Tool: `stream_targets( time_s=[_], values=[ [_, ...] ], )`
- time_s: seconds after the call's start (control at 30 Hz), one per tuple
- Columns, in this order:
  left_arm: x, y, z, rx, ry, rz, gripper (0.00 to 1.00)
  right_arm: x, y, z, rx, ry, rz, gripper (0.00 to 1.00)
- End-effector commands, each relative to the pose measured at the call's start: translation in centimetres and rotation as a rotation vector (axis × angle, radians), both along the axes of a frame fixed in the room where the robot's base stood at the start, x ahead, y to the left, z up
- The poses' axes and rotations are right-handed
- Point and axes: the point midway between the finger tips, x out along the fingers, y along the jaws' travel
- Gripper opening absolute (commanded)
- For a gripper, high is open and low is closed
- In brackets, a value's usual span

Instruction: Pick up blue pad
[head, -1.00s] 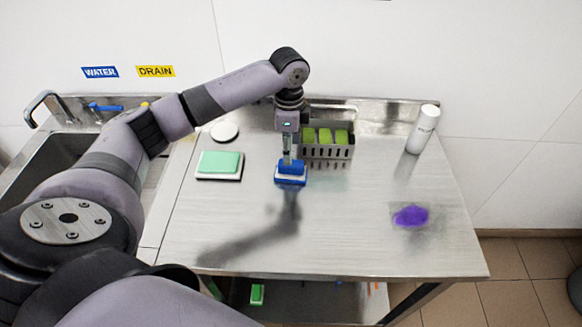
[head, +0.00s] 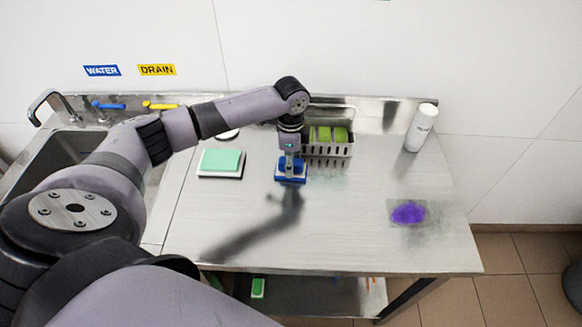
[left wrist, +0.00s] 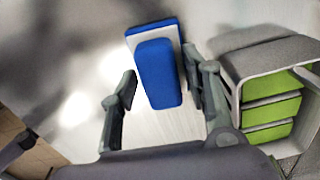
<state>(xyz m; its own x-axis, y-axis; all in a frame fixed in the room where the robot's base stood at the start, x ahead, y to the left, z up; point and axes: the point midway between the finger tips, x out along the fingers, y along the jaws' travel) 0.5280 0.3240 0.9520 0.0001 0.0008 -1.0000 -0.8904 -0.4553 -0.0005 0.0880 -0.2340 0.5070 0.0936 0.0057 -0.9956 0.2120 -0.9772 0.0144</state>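The blue pad (head: 291,178) lies on the steel table, directly under my left gripper (head: 290,160). In the left wrist view the blue pad (left wrist: 160,85) shows a raised blue block on a wider blue and white base. My left gripper (left wrist: 163,92) is open there, with one finger on each side of the raised block. The right finger is close to the block, and a wider gap shows at the left finger. I cannot tell whether either finger touches. My right gripper is not in view.
A slotted metal holder (head: 316,150) with green pads stands just behind and right of the blue pad. A mint-green pad (head: 221,160) lies left on a white tray. A white bottle (head: 421,128) and purple cloth (head: 408,213) are right. The front middle is clear.

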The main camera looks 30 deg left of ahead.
Motion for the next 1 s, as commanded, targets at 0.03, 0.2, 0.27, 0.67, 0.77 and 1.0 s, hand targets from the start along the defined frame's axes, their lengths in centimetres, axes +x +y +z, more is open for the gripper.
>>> stream_targets(
  time_s=[0.03, 0.2, 0.27, 0.67, 0.77, 1.0],
  values=[
    [0.01, 0.0, 0.03, 0.0, 0.0, 0.0, 0.38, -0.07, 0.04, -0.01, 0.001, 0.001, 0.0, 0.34],
    [0.01, 0.0, 0.04, 0.0, 0.0, 0.0, 0.27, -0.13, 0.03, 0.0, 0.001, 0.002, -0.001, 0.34],
    [0.01, 0.0, 0.04, 0.0, 0.0, 0.0, 0.23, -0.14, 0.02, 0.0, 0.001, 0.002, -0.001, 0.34],
    [0.03, 0.01, 0.08, 0.0, -0.001, 0.0, 0.0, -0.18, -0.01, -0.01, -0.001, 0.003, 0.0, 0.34],
    [0.03, 0.01, 0.08, 0.0, -0.001, 0.0, 0.0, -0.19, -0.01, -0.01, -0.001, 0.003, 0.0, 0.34],
    [0.12, -0.02, 0.92, -0.001, -0.003, 0.0, 0.0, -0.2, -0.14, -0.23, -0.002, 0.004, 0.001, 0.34]
  ],
)
